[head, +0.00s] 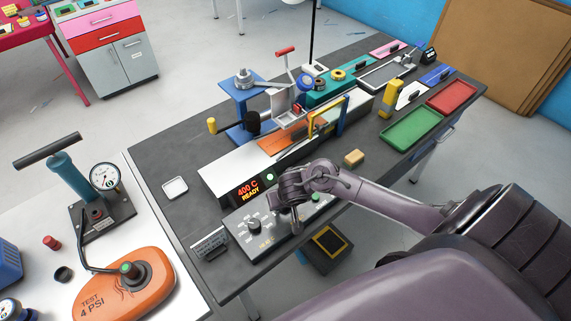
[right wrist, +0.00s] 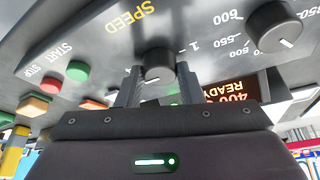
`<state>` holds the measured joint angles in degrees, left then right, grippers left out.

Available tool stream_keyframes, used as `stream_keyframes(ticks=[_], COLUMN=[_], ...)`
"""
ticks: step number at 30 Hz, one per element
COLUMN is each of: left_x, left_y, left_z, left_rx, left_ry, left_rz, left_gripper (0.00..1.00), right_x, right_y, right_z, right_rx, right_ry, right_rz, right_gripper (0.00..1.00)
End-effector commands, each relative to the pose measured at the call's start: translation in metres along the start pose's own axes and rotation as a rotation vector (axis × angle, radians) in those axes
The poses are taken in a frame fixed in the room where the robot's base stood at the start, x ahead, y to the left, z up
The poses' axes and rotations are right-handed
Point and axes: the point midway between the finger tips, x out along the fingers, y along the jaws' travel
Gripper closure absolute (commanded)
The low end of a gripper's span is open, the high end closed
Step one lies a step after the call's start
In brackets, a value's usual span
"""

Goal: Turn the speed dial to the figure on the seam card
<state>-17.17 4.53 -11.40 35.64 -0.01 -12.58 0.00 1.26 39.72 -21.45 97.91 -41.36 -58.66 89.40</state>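The speed dial (right wrist: 157,62), a black knob with a white pointer mark, sits beside the yellow SPEED label in the right wrist view, where the panel lettering is upside down. The fingers of my right gripper (right wrist: 157,88) stand on either side of this dial; whether they press on it I cannot tell. In the head view my right gripper (head: 291,212) is down at the control panel (head: 240,243) and hides the dial. A small printed card (head: 210,243), probably the seam card, stands at the panel's left end; its figures are too small to read. My left gripper is out of view.
Another black dial (right wrist: 275,30) with temperature figures is beside the speed dial. Green (right wrist: 78,70) and red (right wrist: 50,84) buttons are on the other side. A display (head: 247,190) reads 400 C READY. The sealing machine (head: 285,135) stands behind the panel.

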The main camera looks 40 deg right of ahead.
Motion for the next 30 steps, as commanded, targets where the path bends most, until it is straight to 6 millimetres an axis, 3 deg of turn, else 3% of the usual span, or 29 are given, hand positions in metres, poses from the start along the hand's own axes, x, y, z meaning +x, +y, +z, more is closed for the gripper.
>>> stream_keyframes(ticks=[3,14,30], left_x=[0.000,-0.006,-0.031], left_y=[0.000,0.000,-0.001], left_z=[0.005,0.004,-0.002], left_rx=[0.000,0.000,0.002], left_ry=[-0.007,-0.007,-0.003], left_rz=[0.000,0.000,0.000], left_gripper=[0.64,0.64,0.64], right_x=[0.000,-0.001,-0.002], right_y=[0.000,0.001,0.004], right_z=[0.000,-0.001,-0.002], right_rx=[0.000,-0.061,-0.478], right_ry=[0.000,0.000,-0.001], right_rz=[0.001,-0.024,-0.197], right_gripper=[0.89,0.89,0.89])
